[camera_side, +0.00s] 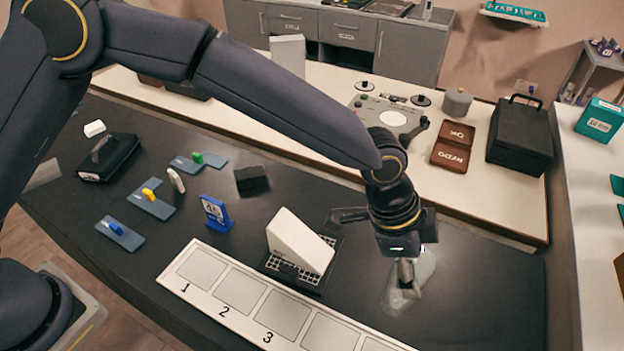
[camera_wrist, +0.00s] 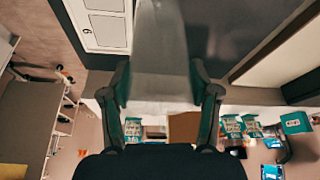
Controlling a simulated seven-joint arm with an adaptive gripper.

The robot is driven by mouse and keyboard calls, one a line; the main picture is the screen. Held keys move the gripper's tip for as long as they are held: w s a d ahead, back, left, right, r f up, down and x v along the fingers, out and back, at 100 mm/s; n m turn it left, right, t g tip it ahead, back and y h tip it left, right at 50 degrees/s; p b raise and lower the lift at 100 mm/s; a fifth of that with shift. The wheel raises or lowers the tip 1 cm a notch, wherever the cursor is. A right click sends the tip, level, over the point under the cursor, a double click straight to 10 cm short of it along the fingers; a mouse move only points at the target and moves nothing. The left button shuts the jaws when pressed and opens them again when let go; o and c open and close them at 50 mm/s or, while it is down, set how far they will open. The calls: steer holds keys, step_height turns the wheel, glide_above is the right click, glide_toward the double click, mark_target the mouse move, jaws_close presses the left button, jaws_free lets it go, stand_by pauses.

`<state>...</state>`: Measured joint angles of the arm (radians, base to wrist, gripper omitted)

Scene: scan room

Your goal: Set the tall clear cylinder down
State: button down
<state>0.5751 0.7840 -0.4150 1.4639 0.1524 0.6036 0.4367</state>
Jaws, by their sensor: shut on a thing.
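The tall clear cylinder (camera_side: 397,303) is a see-through, greyish shape at the right part of the black table, tilted in the side view. My gripper (camera_side: 406,277) is shut on it from above. In the wrist view the cylinder (camera_wrist: 160,45) runs up the middle of the picture between the two fingers of my gripper (camera_wrist: 160,88). The side view does not show clearly whether its lower end touches the table.
A white strip with numbered squares (camera_side: 205,302) lies at the table's front, left of the cylinder. A white wedge-shaped block (camera_side: 298,242) stands on a dark grid base behind it. Black table right of the cylinder looks clear.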

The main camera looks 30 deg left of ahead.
steer(key=w+d+f, duration=0.2)
steer(key=f, duration=0.1)
steer(key=shift+w+d+f, duration=0.1)
steer(key=shift+f, duration=1.65)
steer(key=shift+c, duration=1.3)
jaws_free()
steer(key=shift+f, duration=0.1)
